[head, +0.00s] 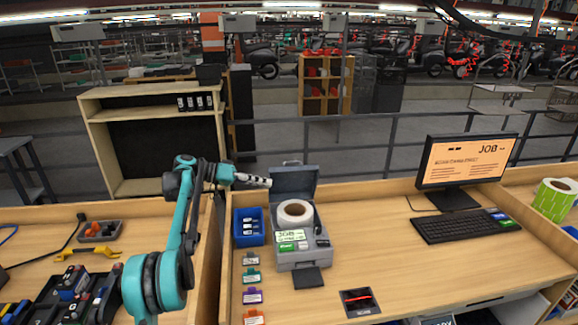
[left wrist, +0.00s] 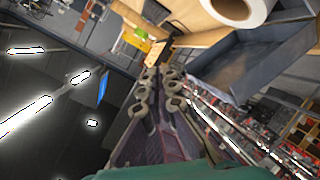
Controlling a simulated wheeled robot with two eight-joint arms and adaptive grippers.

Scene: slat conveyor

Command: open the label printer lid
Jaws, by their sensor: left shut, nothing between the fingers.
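The grey label printer (head: 301,258) stands on the right-hand wooden desk. Its lid (head: 294,180) is raised and stands up at the back, so the white label roll (head: 296,213) inside is exposed. My left gripper (head: 268,182) is shut and empty, with its fingertips at the left edge of the raised lid; I cannot tell whether they touch it. In the left wrist view the shut fingers (left wrist: 158,80) point toward the desk, with the dark lid (left wrist: 245,65) to their right and the roll (left wrist: 238,8) at the top. My right gripper is not in view.
A blue bin (head: 248,228) stands left of the printer, with several small coloured label holders in front of it. A monitor (head: 467,160) and keyboard (head: 462,225) stand to the right. The desk between printer and keyboard is mostly clear. A shelf (head: 104,145) stands behind my left arm.

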